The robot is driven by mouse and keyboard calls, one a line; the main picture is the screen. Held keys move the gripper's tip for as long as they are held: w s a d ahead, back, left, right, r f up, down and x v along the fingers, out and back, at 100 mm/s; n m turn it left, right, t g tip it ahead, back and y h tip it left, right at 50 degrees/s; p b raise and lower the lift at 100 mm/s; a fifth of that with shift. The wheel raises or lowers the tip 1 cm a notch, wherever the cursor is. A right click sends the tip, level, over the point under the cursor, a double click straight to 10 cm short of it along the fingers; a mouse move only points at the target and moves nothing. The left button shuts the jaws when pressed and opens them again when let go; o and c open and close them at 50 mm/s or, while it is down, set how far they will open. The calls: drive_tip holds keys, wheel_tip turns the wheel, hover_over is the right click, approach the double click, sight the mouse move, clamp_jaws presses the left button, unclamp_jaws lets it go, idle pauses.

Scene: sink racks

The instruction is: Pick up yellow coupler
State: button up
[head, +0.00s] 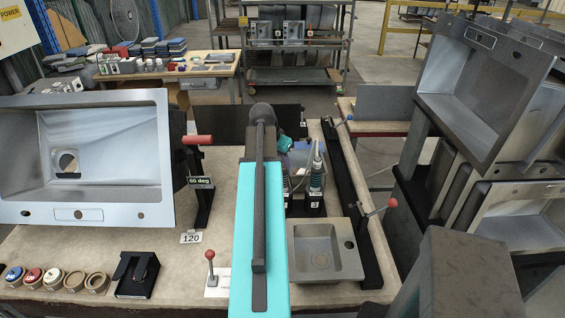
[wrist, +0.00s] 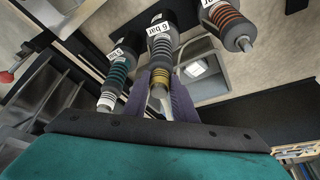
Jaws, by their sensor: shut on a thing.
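The yellow coupler (wrist: 161,73) is a dark cylinder with yellow bands and a "6 bar" label, in the middle of the wrist view. My gripper (wrist: 166,96) has its purple fingers on either side of the banded end and is shut on it. In the head view my teal arm hides most of the gripper and the yellow coupler. Whether the coupler is still in its holder cannot be told.
A teal-banded coupler (wrist: 118,70) is close to the left and an orange-banded coupler (wrist: 233,28) to the right. A small sink (head: 325,278) lies right of my arm, and a large tilted sink (head: 105,195) stands left. A red-knobbed lever (head: 211,256) stands near the front.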

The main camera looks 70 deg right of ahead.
drive_tip(key=shift+r, duration=0.15)
drive_tip(key=shift+r+b, duration=0.9)
drive_tip(key=shift+r, duration=0.55)
drive_tip(key=s+a+b, duration=0.3)
drive_tip(key=a+b, duration=0.2)
drive_tip(key=a, duration=0.2)
drive_tip(key=s+a+r+b, duration=0.1)
drive_tip(key=s+a+b, duration=0.2)
drive_tip(key=a+b, duration=0.3)
drive_tip(key=shift+a+r, duration=0.25)
drive_tip(key=shift+a, duration=0.55)
drive_tip(key=shift+s+a+r, duration=0.1)
drive_tip(key=shift+s+r, duration=0.05)
